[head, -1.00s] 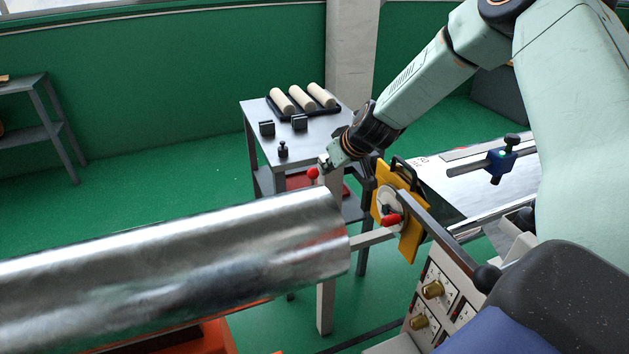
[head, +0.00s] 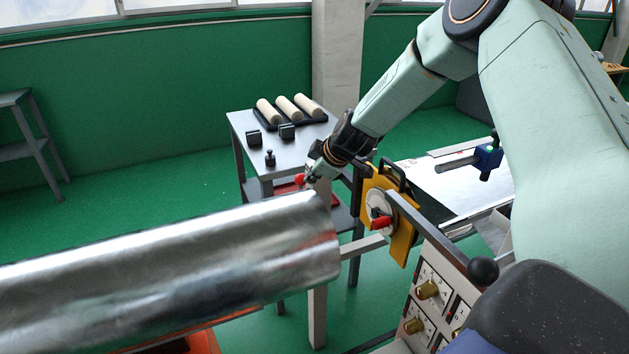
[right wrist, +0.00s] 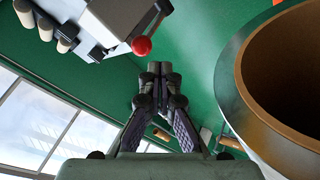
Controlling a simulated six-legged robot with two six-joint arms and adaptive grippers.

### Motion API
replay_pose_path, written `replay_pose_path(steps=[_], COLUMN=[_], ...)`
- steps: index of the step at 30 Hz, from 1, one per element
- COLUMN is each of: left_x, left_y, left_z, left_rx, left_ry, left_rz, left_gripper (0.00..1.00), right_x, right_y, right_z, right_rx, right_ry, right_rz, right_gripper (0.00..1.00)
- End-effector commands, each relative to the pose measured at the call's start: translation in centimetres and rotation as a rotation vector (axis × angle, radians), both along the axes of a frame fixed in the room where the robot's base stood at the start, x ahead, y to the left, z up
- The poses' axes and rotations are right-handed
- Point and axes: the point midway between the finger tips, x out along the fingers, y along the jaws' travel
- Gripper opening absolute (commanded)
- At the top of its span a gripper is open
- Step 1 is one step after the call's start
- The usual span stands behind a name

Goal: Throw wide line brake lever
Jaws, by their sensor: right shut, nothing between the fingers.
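A lever with a red ball knob (head: 299,179) stands just beyond the right end of the big silver foil roll. In the right wrist view the red ball (right wrist: 141,46) sits on a dark rod, up and to the left of the fingers. My right gripper (head: 311,181) is beside the ball, on its right in the head view. Its fingers (right wrist: 160,72) are together and hold nothing. In the wrist view they look apart from the ball; the head view does not show clearly whether they touch. My left gripper is out of view.
The silver roll (head: 200,248) fills the lower left; its hollow core (right wrist: 290,75) is close in the wrist view. A grey table (head: 240,125) with cream rolls is behind.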

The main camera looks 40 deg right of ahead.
Motion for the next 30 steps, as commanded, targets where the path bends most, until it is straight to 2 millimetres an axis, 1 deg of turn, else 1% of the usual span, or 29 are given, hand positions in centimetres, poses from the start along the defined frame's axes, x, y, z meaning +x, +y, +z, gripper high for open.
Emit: replay_pose_path(steps=[1, 7, 15, 21, 30], left_x=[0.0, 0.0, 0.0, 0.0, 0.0], left_y=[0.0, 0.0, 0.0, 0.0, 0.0], left_z=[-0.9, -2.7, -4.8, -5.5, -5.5], left_rx=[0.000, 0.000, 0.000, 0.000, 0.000], left_ry=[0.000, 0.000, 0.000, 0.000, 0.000], left_rz=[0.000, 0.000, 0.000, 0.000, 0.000], left_gripper=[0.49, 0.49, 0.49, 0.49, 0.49], right_x=[0.3, 1.5, 3.3, 4.4, 4.6], right_y=[0.0, 0.0, 0.0, 0.0, 0.0], right_z=[-0.8, -2.1, -4.3, -5.3, -5.4], right_rx=[-0.002, -0.002, -0.001, -0.001, 0.000], right_ry=[0.000, -0.001, 0.001, 0.001, 0.000], right_rz=[0.001, 0.000, 0.002, 0.000, 0.000], right_gripper=[0.00, 0.00, 0.00, 0.00, 0.00])
